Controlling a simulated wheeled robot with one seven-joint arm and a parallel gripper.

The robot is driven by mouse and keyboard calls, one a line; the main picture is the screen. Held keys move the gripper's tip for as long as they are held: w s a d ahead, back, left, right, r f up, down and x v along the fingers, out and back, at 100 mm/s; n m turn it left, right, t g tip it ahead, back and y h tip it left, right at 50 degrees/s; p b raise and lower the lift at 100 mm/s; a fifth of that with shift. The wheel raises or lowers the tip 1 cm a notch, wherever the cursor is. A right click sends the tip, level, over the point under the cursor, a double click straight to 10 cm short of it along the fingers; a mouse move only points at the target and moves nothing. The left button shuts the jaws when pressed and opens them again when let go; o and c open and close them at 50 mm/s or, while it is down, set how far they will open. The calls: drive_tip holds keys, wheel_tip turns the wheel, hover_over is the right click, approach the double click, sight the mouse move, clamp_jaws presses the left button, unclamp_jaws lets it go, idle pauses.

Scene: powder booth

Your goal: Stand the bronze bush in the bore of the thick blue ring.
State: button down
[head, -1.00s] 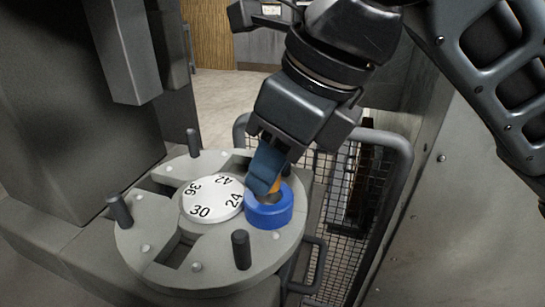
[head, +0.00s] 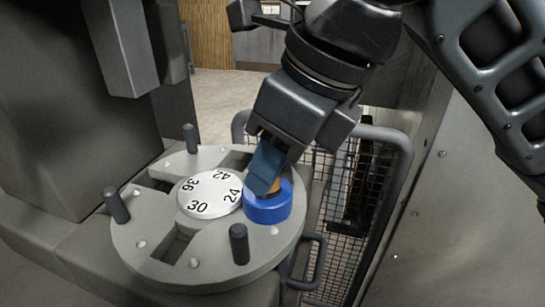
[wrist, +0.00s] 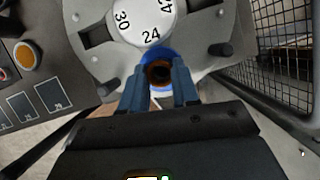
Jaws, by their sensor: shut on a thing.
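The thick blue ring (head: 268,210) lies on the round grey plate, beside the white numbered disc. It also shows in the wrist view (wrist: 150,54), partly hidden behind my fingers and the bush. The bronze bush (head: 277,187) is between the fingers of my gripper (head: 265,178), right over the ring. In the wrist view the bush (wrist: 159,73) shows its dark open bore between the two blue fingers (wrist: 159,88). My gripper is shut on the bush. The fingers hide much of the ring's bore, so I cannot tell how deep the bush sits in it.
The round grey plate (head: 150,262) carries several upright dark pegs (head: 239,246) and has slots. The white disc (head: 210,194) with numbers sits left of the ring. A wire mesh basket (head: 335,245) with a tubular rail is at the right.

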drive_tip(key=shift+f+b, duration=0.3)
drive_tip(key=shift+f, duration=0.15)
drive_tip(key=c, duration=0.8)
unclamp_jaws()
drive_tip(key=shift+o, duration=0.2)
drive_tip(key=shift+r, duration=0.1)
drive_tip(key=v, duration=0.7)
drive_tip(key=shift+r, duration=0.25)
